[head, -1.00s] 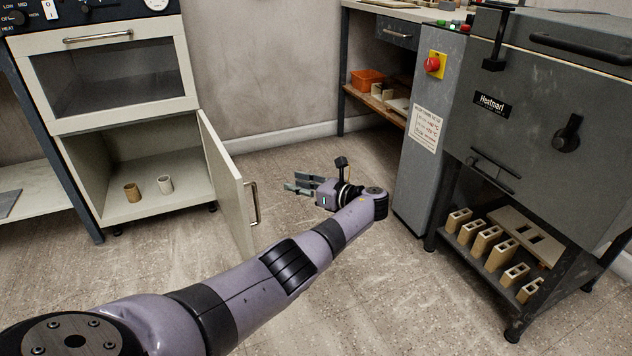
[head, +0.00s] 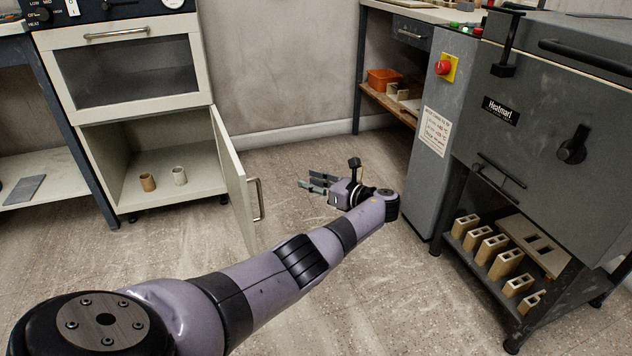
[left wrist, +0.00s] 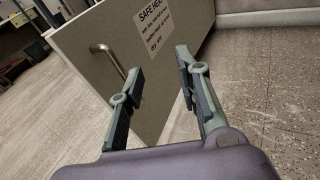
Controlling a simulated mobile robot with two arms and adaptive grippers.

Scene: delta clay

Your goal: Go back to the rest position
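My left gripper (head: 315,183) is held out over the open floor in the middle of the head view, at the end of my lilac arm. In the left wrist view my left gripper (left wrist: 158,82) shows two fingers spread apart with nothing between them. Beyond the fingers is the open cabinet door (left wrist: 185,45) with its metal handle (left wrist: 108,58) and a printed label. In the head view that door (head: 238,180) hangs open left of the gripper, with a gap between them. My right gripper is not in view.
The floor (head: 300,240) around the gripper is clear.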

